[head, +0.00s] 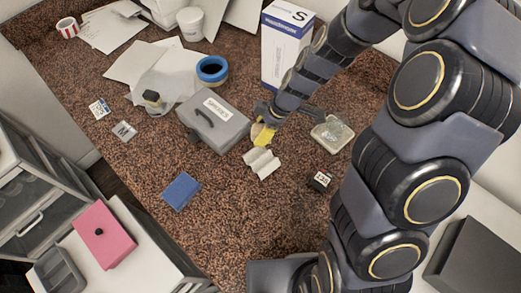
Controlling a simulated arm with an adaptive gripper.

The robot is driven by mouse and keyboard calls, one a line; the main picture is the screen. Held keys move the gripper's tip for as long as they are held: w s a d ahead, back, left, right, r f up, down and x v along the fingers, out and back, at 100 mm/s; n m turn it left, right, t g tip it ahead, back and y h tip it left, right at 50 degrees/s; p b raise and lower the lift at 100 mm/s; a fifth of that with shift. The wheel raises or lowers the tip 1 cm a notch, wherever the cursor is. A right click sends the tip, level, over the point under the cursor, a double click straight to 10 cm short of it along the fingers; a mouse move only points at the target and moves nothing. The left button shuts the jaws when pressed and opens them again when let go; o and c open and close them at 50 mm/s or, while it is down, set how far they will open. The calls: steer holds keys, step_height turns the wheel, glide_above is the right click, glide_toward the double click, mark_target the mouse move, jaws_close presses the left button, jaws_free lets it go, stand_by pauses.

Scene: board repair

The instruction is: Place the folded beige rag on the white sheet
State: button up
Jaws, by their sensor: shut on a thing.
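I cannot tell whether the yellow piece touches the cloth. White sheets lie at the back left: one (122,62) beside the grey case's far side and another (112,33) farther back. Which is the task's sheet is unclear.
The grey labelled case (222,128) stands between my gripper and the sheets. A blue tape roll (212,68), a tall white-and-blue box (284,50), a clear dish (332,134) and a blue block (181,190) stand around. The front middle of the table is clear.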

mark_target(256, 157)
steer(key=shift+s+a+f+n+g, duration=0.2)
steer(key=shift+s+f+n+g, duration=0.1)
steer(key=shift+s+n, duration=0.3)
steer(key=shift+w+f, duration=0.1)
steer(key=shift+f, duration=3.75)
steer(key=shift+f, duration=0.1)
steer(key=o, duration=0.9)
steer(key=shift+c, duration=0.2)
